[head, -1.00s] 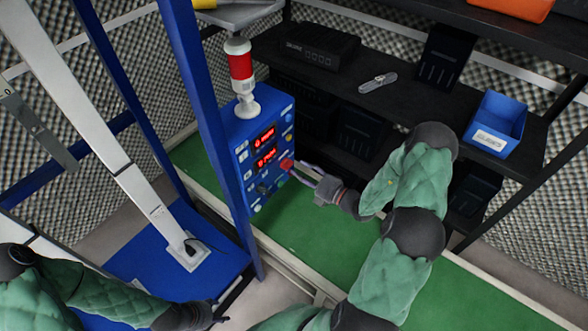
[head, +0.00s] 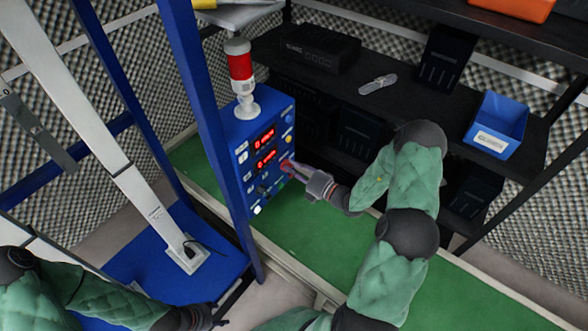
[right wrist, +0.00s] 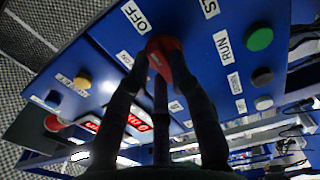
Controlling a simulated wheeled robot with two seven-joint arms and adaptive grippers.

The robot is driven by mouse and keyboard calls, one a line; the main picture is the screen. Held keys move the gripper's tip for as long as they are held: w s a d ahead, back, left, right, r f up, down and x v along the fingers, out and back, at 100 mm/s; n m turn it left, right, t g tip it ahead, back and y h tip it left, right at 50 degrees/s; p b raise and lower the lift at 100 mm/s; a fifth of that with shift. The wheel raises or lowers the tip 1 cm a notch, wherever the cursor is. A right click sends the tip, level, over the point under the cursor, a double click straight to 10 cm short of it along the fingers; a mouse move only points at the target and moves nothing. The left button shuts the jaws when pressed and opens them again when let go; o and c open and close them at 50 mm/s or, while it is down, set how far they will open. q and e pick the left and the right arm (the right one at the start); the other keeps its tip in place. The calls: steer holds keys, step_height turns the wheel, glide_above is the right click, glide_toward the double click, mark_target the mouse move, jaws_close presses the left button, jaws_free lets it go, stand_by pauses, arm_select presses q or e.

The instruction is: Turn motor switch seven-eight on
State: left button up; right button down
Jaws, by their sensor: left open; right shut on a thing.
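A blue control box (head: 243,155) stands on the green bench, with two lit red displays (head: 264,138) and several knobs on its front. My right gripper (head: 289,166) is at the right side of this panel, its fingers partly covering a red knob (head: 284,163). In the right wrist view the fingers are shut on the red knob (right wrist: 166,52), between labels reading OFF (right wrist: 136,15) and RUN (right wrist: 222,42). I cannot read a seven-eight label. My left gripper (head: 212,319) is open and empty low in the head view, away from the box.
A red and white signal lamp (head: 241,70) stands on the box. A blue post (head: 198,110) rises close to its left. Behind are dark shelves (head: 425,95) with a blue bin (head: 497,118). The green bench top (head: 310,235) is clear in front.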

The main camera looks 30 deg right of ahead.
steer(key=shift+n, duration=0.3)
steer(key=n, duration=0.5)
steer(key=n+p, duration=0.1)
steer(key=n, duration=0.5)
steer(key=n+p, duration=0.1)
steer(key=n, duration=0.5)
steer(key=shift+s+a+f, duration=0.1)
steer(key=shift+a+f, duration=0.15)
steer(key=shift+f, duration=0.05)
stand_by(0.4)
steer(key=c, duration=1.1)
jaws_free()
